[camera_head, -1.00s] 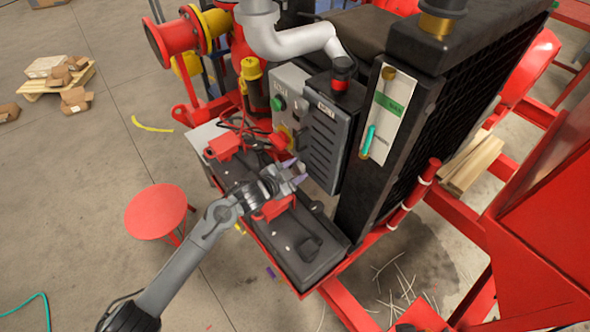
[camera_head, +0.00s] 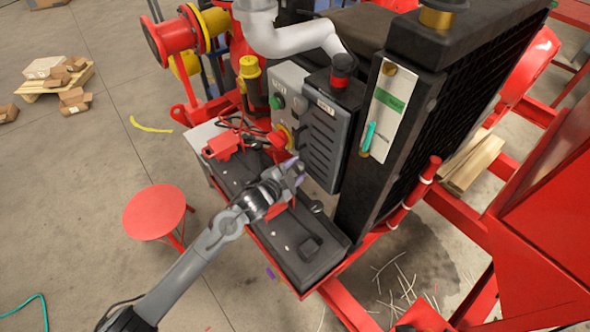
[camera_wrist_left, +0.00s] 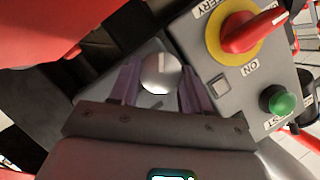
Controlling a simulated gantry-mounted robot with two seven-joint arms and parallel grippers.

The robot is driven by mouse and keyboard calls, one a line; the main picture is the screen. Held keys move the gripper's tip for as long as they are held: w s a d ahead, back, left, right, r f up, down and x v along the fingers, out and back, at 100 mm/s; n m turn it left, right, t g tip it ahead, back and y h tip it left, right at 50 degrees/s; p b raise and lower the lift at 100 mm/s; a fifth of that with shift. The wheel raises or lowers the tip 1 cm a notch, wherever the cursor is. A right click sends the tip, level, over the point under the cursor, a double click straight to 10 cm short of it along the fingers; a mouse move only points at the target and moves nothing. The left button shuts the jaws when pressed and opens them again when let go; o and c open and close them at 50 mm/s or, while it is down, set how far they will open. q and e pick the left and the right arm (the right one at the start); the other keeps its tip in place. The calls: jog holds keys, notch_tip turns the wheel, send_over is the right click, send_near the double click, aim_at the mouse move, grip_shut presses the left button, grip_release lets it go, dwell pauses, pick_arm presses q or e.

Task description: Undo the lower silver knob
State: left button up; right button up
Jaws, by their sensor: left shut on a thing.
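The silver knob (camera_wrist_left: 158,74) is a round, bright cap between the two purple-grey fingers of my left gripper (camera_wrist_left: 160,88) in the left wrist view. The fingers sit on either side of it and are shut on it. In the head view my left gripper (camera_head: 294,172) is at the lower part of the grey control panel (camera_head: 289,77), and the held knob is hidden there by the fingers. My right gripper is not in view.
A red switch on a yellow disc (camera_wrist_left: 238,33) and a green button (camera_wrist_left: 278,99) stand out from the panel near the fingers. Black batteries (camera_head: 296,250) lie below the wrist. A dark ribbed box (camera_head: 326,140) is to the right. A red stool (camera_head: 154,211) stands left.

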pick_arm(q)
jog(key=o, duration=1.1)
jog(key=shift+c, duration=0.2)
jog(key=shift+s+a+r, duration=0.2)
jog(key=shift+s+a, duration=0.15)
jog(key=shift+s, duration=0.1)
jog(key=p+v, duration=0.2)
jog(key=v, duration=0.7)
jog(key=shift+s+a, duration=0.15)
jog(key=shift+s, duration=0.2)
